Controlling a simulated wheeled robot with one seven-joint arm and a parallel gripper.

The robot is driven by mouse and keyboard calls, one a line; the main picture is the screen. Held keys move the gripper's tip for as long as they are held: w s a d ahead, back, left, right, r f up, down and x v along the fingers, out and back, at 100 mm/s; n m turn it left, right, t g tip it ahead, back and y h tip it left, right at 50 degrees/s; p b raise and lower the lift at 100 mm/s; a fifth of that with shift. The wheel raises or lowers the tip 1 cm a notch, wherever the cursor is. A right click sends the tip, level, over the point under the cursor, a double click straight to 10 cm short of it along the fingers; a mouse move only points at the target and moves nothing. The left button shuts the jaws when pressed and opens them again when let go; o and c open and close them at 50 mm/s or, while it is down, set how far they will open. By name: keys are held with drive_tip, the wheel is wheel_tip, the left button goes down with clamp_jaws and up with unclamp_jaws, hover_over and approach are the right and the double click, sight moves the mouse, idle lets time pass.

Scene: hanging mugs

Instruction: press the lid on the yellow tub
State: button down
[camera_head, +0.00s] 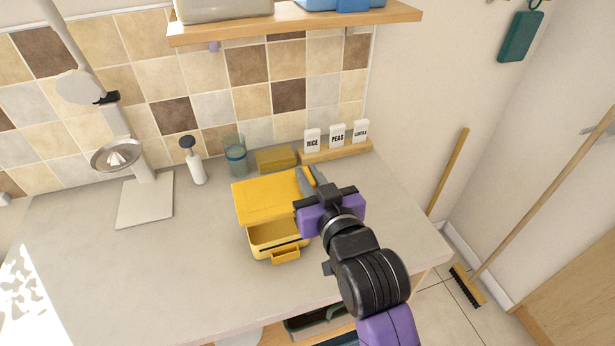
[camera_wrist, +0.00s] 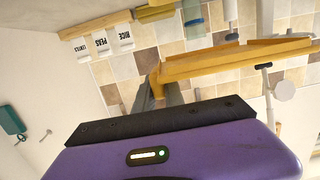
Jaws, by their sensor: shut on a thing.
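The yellow tub (camera_head: 262,243) stands on the counter with a tab (camera_head: 286,256) at its front. Its yellow lid (camera_head: 265,200) sits over the tub's back part, tilted, with the tub's front left uncovered. My gripper (camera_head: 309,177) is at the lid's back right and is shut on a yellow part of it. In the wrist view the lid (camera_wrist: 235,62) runs edge-on to the right from my gripper (camera_wrist: 160,88). My gripper hides the tub's right side in the head view.
Labelled white canisters (camera_head: 337,136) stand on a wooden board at back right. A shelf (camera_head: 300,18) hangs above. The counter's left front is clear.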

drive_tip(key=shift+d+f+b, duration=0.1)
drive_tip(key=shift+f+b, duration=2.2)
drive_tip(key=shift+f, duration=1.3)
drive_tip(key=shift+f, duration=0.5)
drive_tip(key=c, duration=1.3)
unclamp_jaws()
drive_tip(key=shift+c, duration=0.2)
drive_tip(key=shift+s, duration=0.15)
drive_tip(key=shift+p+v, duration=1.65)
drive_tip(key=shift+v, duration=2.15)
